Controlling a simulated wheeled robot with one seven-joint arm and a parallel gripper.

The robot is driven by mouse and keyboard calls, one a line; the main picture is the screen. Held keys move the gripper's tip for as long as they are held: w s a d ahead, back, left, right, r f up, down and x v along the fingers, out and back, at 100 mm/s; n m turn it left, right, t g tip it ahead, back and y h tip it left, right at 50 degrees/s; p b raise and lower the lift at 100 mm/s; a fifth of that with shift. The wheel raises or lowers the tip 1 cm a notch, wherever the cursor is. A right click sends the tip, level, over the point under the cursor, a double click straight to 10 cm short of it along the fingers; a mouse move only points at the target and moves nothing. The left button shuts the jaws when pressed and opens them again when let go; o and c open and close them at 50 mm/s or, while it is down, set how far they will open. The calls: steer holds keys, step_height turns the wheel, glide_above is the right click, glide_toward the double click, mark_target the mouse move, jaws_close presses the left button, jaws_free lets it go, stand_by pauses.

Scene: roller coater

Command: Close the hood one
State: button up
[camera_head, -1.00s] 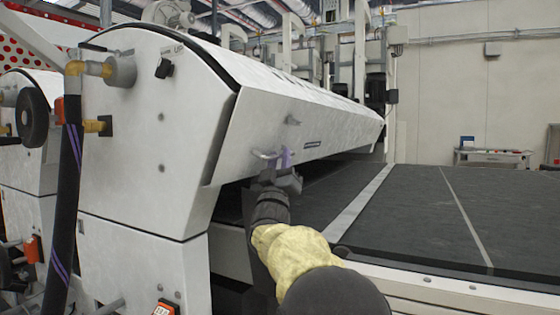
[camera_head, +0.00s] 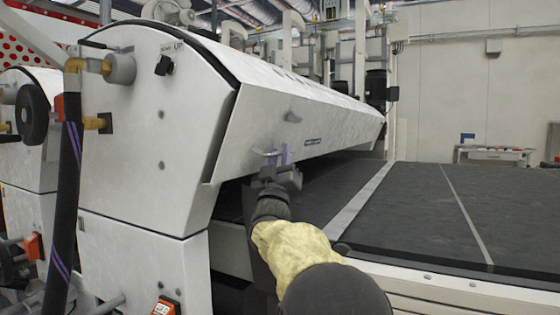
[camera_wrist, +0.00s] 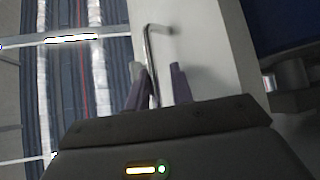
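The white hood (camera_head: 300,118) is a long curved cover on the coating machine, with its front lower edge raised above the dark conveyor belt. A small metal bar handle (camera_head: 265,153) sits on its front face near the left end. My gripper (camera_head: 278,158) is at this handle. In the wrist view the handle (camera_wrist: 150,42) runs down between the two purple fingers of my gripper (camera_wrist: 157,78). The left finger is close to the bar and a gap shows before the right finger. The bar's lower part is hidden behind the gripper body.
The dark conveyor belt (camera_head: 430,205) extends right, below the hood. A black hose with purple stripes (camera_head: 68,205) hangs on the left beside the machine's white side panel (camera_head: 140,150). A small table (camera_head: 495,153) stands far back by the wall.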

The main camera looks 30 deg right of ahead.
steer(key=shift+a, duration=0.15)
steer(key=v, duration=1.7)
steer(key=shift+p, duration=0.35)
steer(key=shift+s+f, duration=0.1)
steer(key=shift+f, duration=0.05)
